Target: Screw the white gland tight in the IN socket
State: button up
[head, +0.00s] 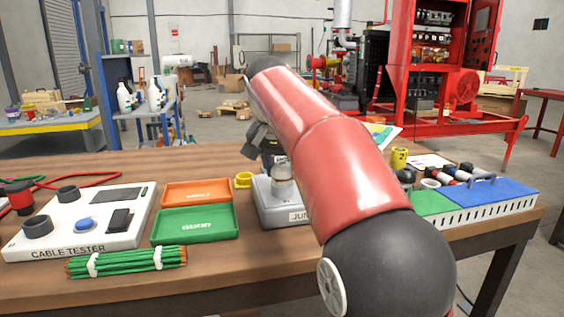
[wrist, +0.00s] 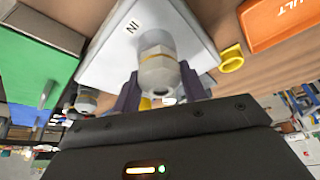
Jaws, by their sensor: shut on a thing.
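The white gland (wrist: 158,75) sits between the fingers of my gripper (wrist: 160,88) in the wrist view, and the gripper is shut on it. The gland's far end meets a brass-coloured ring on the pale junction box (wrist: 105,60), close to the IN label (wrist: 131,26). It looks in line with the socket; how deep the thread sits cannot be seen. In the head view the junction box (head: 262,206) stands mid-table, partly hidden by my arm. My gripper (head: 264,146) is behind the arm there, its fingertips unclear.
An orange tray (head: 197,192) and green tray (head: 196,224) lie left of the box, with a yellow ring (head: 243,180) close by. A cable tester (head: 90,225) and green cable bundle (head: 126,261) are farther left. A blue-and-green case (head: 490,195) stands right.

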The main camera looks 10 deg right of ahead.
jog(key=m+h, duration=0.1)
jog(key=m, duration=0.1)
jog(key=shift+m+g, duration=0.3)
jog(key=shift+m, duration=0.1)
jog(key=shift+m+g+h, duration=0.3)
jog(key=shift+m, duration=0.9)
jog(key=o, duration=1)
jog(key=shift+o, duration=0.2)
